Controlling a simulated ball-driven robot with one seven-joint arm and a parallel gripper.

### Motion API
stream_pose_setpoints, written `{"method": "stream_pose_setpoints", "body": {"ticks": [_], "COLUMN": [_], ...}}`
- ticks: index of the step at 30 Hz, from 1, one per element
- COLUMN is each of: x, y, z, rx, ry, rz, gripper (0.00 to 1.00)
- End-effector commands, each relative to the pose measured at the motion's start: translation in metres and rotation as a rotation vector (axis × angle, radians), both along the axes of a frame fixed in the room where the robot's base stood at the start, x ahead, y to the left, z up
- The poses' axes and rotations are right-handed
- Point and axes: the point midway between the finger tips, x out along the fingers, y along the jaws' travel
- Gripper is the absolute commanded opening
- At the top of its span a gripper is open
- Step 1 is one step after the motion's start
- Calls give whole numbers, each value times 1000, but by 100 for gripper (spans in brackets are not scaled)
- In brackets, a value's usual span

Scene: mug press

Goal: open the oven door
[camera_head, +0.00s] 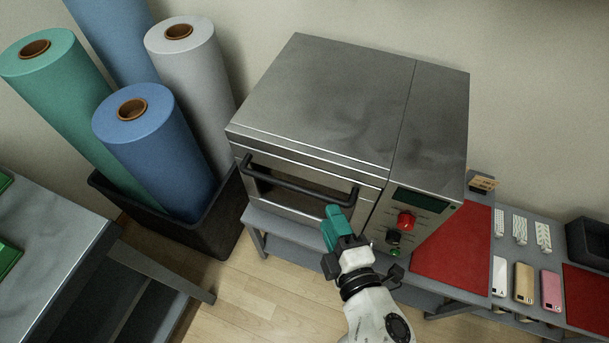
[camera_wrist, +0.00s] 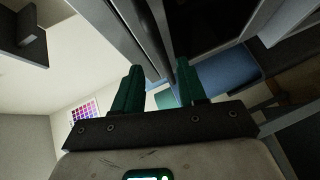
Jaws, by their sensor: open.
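The oven (camera_head: 330,95) is a grey metal box with a dark window in its front door (camera_head: 285,196). The door looks closed. A dark bar handle (camera_head: 295,184) runs across the door's upper part. My gripper (camera_head: 334,212), with teal fingers, is at the right end of the handle, in front of the door. In the wrist view the two fingers (camera_wrist: 158,88) are apart. A dark bar, likely the handle (camera_wrist: 163,45), reaches down toward the gap between them. I cannot tell whether the fingers touch it.
The oven's right panel has a red button (camera_head: 406,221) and knobs below a display. Rolls of blue, green and grey material stand in a black bin (camera_head: 170,224) on the left. A shelf with a red mat (camera_head: 455,245) and phones is on the right. Wooden floor shows in front.

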Motion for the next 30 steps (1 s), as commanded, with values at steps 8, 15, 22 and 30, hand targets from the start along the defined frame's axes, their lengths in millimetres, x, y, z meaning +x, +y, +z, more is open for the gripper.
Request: {"method": "stream_pose_setpoints", "body": {"ticks": [8,15,22,30], "x": [-8,25,61,82], "y": [41,55,72,82], "z": [-1,-5,-10,-15], "rx": [-60,-58,-56,-56], "ry": [-76,-75,-75,-72], "rz": [145,141,140,140], "gripper": [41,41,41,41]}}
